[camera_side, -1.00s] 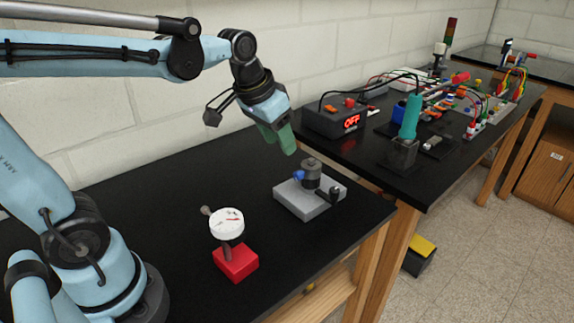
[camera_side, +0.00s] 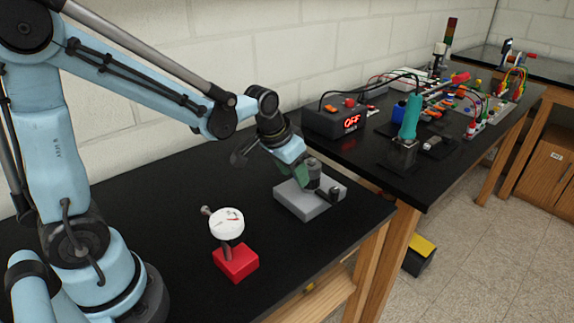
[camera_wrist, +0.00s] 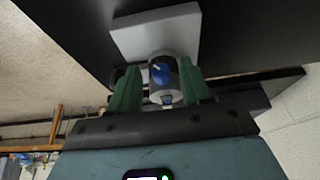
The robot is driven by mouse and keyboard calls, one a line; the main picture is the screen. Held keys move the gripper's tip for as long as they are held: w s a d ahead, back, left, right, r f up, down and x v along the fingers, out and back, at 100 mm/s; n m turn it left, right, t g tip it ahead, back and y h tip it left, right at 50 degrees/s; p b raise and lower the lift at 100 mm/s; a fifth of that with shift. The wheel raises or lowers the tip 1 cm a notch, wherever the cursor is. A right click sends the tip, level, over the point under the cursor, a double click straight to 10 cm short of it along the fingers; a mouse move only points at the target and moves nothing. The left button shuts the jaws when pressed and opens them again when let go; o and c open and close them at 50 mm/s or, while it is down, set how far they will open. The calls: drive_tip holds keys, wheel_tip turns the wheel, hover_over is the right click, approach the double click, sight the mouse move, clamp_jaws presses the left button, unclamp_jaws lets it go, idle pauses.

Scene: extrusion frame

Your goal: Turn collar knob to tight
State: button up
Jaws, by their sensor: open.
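The collar knob is a small blue knob (camera_wrist: 160,72) on a dark and grey round collar (camera_wrist: 167,90). The collar stands on a grey block (camera_side: 308,203) on the black table, and its dark top (camera_side: 313,166) shows in the side view. My gripper (camera_wrist: 160,92) is open, with one green finger on each side of the collar. Whether the fingers touch it cannot be told. In the side view my gripper (camera_side: 306,194) is low over the block, and its green fingers hide the blue knob there.
A dial gauge (camera_side: 227,223) on a red base (camera_side: 236,262) stands left of the block. A small dark post (camera_side: 335,193) rises at the block's right corner. A box reading OFF (camera_side: 335,120) is on the bench behind. Bare black table (camera_side: 150,210) lies to the left.

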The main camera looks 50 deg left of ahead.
drive_tip(key=shift+c, duration=0.3)
clamp_jaws()
drive_tip(key=shift+d, duration=0.1)
drive_tip(key=y, duration=0.2)
drive_tip(key=d+y, duration=0.1)
drive_tip(key=shift+f+m+y, duration=0.1)
drive_tip(key=shift+m+y, duration=0.3)
drive_tip(key=y, duration=0.2)
drive_tip(key=m+y, duration=0.1)
drive_tip(key=y, duration=0.1)
drive_tip(key=shift+d+f+t, duration=0.25)
drive_tip(key=shift+d+t, duration=0.05)
drive_tip(key=y, duration=0.3)
drive_tip(key=m+y, duration=0.1)
drive_tip(key=shift+d+f+t, duration=0.25)
drive_tip(key=shift+f+t, duration=0.05)
drive_tip(key=shift+f, duration=0.1)
drive_tip(key=y, duration=0.2)
drive_tip(key=m+t+y, duration=0.1)
drive_tip(key=y, duration=0.1)
drive_tip(key=shift+f, duration=0.35)
drive_tip(key=shift+m+y, duration=0.3)
